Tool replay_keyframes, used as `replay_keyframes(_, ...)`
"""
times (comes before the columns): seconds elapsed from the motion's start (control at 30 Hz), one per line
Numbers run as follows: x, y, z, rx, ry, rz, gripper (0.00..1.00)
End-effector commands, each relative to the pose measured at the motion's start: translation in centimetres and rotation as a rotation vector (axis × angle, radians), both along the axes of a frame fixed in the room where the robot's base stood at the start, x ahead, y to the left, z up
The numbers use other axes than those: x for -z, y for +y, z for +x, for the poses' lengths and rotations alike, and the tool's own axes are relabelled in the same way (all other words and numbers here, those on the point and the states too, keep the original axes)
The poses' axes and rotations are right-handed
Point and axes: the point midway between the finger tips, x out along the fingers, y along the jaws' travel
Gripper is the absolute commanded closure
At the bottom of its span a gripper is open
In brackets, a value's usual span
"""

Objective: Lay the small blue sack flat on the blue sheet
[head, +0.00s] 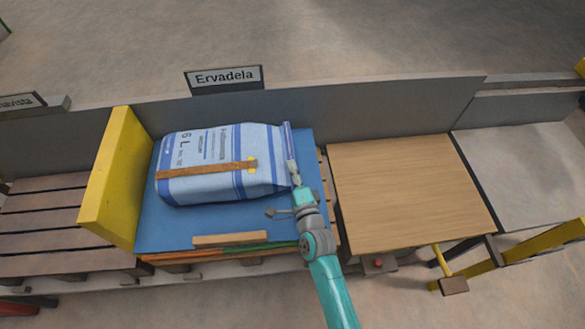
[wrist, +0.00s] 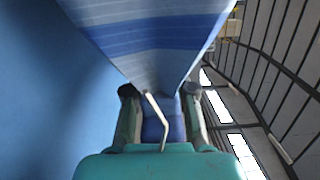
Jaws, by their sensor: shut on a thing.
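The small blue sack (head: 215,172) lies on its broad side on the blue sheet (head: 160,236), with a brown strap across it. The sack also fills the upper middle of the wrist view (wrist: 150,30). My gripper (head: 296,182) is at the sack's right end. In the wrist view my gripper (wrist: 160,95) has its two fingers on either side of the sack's narrowed end and is shut on it. The blue sheet shows at the left of the wrist view (wrist: 50,90). The sack's underside is hidden.
A yellow board (head: 110,180) stands upright at the sheet's left edge. A wooden strip (head: 230,239) lies at its front edge. A bare wooden table (head: 410,185) stands to the right. A grey wall (head: 380,110) with an "Ervadela" sign (head: 224,78) runs behind.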

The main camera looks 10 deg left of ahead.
Motion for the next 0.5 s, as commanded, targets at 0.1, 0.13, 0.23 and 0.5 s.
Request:
replay_keyframes(0.1, -0.26, 0.0, 0.07, 0.001, -0.003, 0.006, 1.0)
replay_keyframes(0.13, -0.26, 0.0, 0.07, 0.001, -0.003, 0.006, 0.7)
replay_keyframes(0.23, -0.23, 0.0, 0.06, 0.001, -0.003, 0.005, 0.46)
replay_keyframes(0.5, -0.13, 0.0, 0.04, 0.0, -0.001, 0.002, 0.46)
